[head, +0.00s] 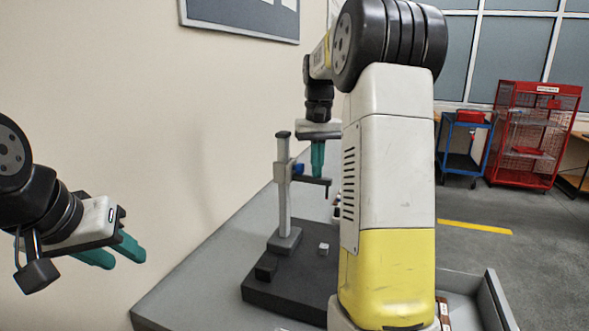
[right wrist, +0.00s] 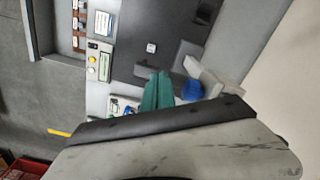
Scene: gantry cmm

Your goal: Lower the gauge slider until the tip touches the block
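The gauge stand has a grey upright column (head: 284,200) on a grey foot. Its dark slider arm (head: 312,181) reaches right from the column, with a blue knob (head: 298,168) beside it; the knob also shows in the right wrist view (right wrist: 193,91). A thin tip (head: 327,192) hangs under the arm's end, clearly above the small pale block (head: 323,247), seen too in the right wrist view (right wrist: 151,47). My right gripper (head: 318,174) points down at the slider arm with its teal fingers together; contact cannot be told. My left gripper (head: 116,255) is open and empty, left of the stand.
The stand and block sit on a dark plate (head: 300,283) on a grey table (head: 190,290). A small dark block (head: 266,266) lies near the foot. My right arm hides the table's middle. A panel with buttons (right wrist: 98,60) shows beside the plate. A wall stands at left.

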